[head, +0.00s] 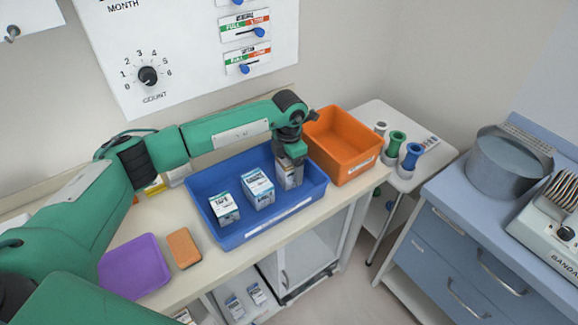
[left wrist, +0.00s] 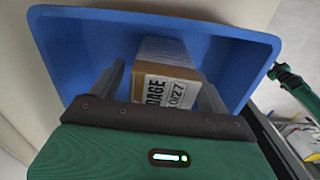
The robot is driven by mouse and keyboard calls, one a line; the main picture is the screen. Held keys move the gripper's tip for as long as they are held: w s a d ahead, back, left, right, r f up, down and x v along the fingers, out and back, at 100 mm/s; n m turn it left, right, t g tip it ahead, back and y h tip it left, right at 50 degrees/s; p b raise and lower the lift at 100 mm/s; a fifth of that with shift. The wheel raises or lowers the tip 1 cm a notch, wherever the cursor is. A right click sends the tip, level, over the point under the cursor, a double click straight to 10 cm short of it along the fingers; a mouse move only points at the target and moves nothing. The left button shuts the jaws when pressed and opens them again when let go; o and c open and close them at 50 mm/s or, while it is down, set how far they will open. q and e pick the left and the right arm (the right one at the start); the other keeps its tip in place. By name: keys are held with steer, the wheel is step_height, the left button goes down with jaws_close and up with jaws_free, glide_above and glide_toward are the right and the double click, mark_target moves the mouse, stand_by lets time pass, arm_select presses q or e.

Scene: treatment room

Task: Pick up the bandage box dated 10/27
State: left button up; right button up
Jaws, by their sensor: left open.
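The bandage box (head: 286,179) stands in the right part of the blue tray (head: 269,236), partly hidden under my left gripper (head: 291,163). In the left wrist view the box (left wrist: 168,88) is brown with a white label, on which the end of a word, "DAGE", and "10/27" can be read. My left gripper (left wrist: 160,80) is open, with one finger on each side of the box and what looks like small gaps between. Two other white and blue boxes stand in the tray: one marked TAPE (head: 224,208) and one in the middle (head: 258,189). My right gripper does not show.
An orange bin (head: 343,139) stands right of the blue tray. A purple tray (head: 133,266) and a small orange-brown block (head: 184,248) lie on the counter to the left. A wall panel (head: 190,70) with dials and sliders is behind the arm. A blue cabinet (head: 470,262) stands at right.

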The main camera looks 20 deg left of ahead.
arm_select(q)
steer(key=c, duration=1.1)
